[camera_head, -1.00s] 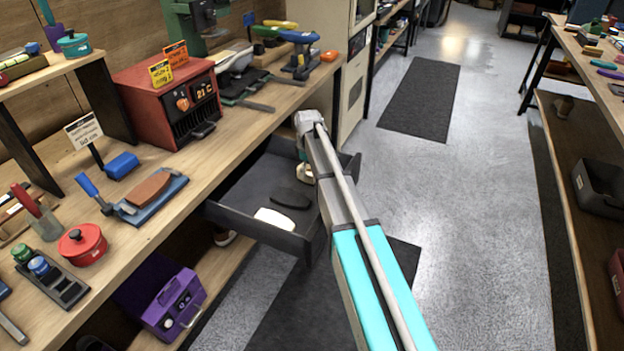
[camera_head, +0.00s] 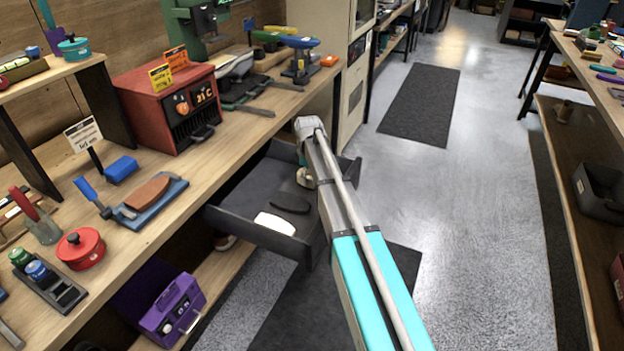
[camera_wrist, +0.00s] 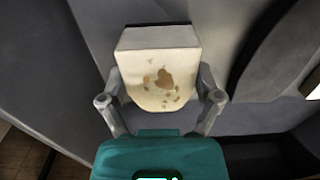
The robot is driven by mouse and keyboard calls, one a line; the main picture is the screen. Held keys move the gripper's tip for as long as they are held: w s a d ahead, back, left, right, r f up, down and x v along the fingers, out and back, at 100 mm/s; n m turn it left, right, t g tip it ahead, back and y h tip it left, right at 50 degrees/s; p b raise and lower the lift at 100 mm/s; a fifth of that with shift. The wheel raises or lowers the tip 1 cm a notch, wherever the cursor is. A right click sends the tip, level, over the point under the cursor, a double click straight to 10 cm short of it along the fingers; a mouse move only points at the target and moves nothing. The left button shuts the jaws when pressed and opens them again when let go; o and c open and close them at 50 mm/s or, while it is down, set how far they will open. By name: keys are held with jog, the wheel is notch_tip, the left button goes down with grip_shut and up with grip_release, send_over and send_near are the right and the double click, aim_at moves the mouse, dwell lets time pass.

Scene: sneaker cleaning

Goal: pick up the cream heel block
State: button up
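The cream heel block (camera_wrist: 160,75), with brown stains on its face, is in the middle of the wrist view, inside the grey drawer. My gripper (camera_wrist: 160,98) has one finger on each side of it, and the fingers look spread with a narrow gap to the block. I see no clear grip. In the head view my gripper (camera_head: 305,178) is down in the open drawer (camera_head: 240,195), at its far right part. The block is mostly hidden there by my gripper and arm.
A black sole-shaped piece (camera_head: 290,203) and a pale cream piece (camera_head: 275,223) lie in the drawer nearby. The black piece (camera_wrist: 270,55) is close right of the block in the wrist view. The drawer walls are near, and the workbench (camera_head: 215,150) is above left.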

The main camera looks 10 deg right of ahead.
jog(key=c, duration=0.3)
jog(key=shift+r, duration=0.2)
notch_tip(320, 180, up, 2)
jog(key=p, duration=0.2)
jog(key=shift+r+p, duration=0.1)
jog(key=shift+p, duration=0.2)
jog(key=s+r+p, duration=0.3)
jog(key=s, duration=0.1)
jog(key=s+r+p, duration=0.4)
jog(key=s, duration=0.1)
jog(key=s+r+p, duration=0.3)
jog(key=s, duration=0.2)
jog(key=shift+a+r, duration=0.2)
jog(key=shift+a, duration=0.15)
